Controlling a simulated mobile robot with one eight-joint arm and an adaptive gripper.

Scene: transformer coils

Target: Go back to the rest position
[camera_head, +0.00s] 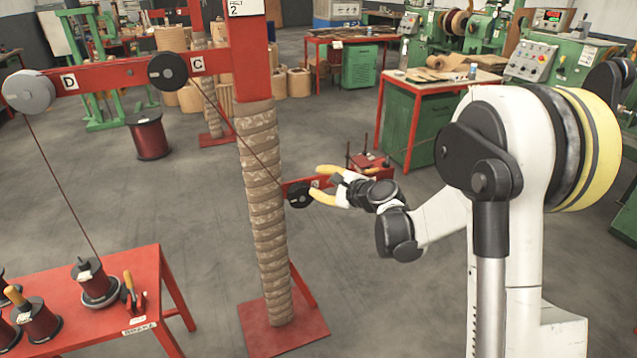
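My gripper (319,183) is in the middle of the view and points left. Its two yellow-tipped fingers are apart, and I see nothing held between them. It is close to a small black pulley (300,195) on a red bracket beside the wrapped post (260,200); I cannot tell whether they touch. A dark wire (225,120) runs from this pulley up to the black pulley by label C (168,71). A grey pulley by label D (28,91) is at the far left, with wire down to a spool (92,279).
A red table (135,290) at lower left bears spools and pliers (129,290). The red post base (284,325) sits on the floor. A red spool (149,137) stands behind. A red-framed green workbench (425,95) is at the back right. Grey floor (350,270) is clear around the post.

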